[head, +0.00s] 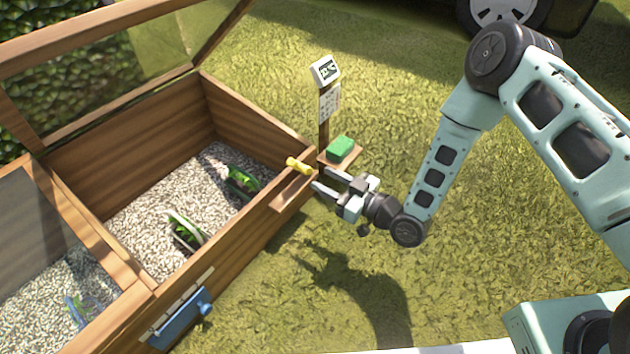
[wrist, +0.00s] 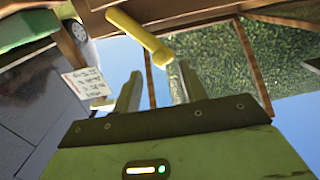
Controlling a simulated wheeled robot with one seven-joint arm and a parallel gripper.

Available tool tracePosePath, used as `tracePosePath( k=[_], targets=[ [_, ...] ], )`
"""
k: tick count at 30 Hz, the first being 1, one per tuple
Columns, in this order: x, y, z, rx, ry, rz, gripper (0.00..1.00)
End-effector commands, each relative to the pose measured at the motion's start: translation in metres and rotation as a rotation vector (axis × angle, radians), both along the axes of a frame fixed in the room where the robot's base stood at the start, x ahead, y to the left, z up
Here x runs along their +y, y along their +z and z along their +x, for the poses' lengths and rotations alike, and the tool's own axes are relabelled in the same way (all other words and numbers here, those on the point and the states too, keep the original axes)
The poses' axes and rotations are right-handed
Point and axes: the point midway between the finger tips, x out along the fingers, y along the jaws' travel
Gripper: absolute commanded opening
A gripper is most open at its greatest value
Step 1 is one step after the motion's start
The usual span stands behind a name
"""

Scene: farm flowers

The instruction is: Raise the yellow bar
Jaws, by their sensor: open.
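The yellow bar (head: 299,166) is a short yellow rod at the right corner of the wooden planter box's front wall. In the wrist view the yellow bar (wrist: 138,35) runs slantwise just beyond my fingertips. My gripper (head: 325,181) is open and empty, just right of and slightly below the bar. In the wrist view my gripper's two fingers (wrist: 155,85) stand apart, with the bar's near end above and between them. I cannot tell whether a finger touches the bar.
The wooden box (head: 262,222) holds gravel and small plants; its glazed lid (head: 100,65) stands open. A green sponge-like block (head: 340,148) lies on a small shelf beside a post with a display (head: 325,70). A blue handle (head: 182,318) is on the front wall. Grass lies open to the right.

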Motion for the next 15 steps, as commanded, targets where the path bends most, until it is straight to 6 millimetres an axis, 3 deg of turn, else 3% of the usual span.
tracePosePath(
  k=[6,15],
  targets=[
    [0.024,-0.002,0.018,-0.002,0.0,0.001,0.42],
    [0.031,0.0,0.024,0.001,0.0,0.001,0.42]
  ],
)
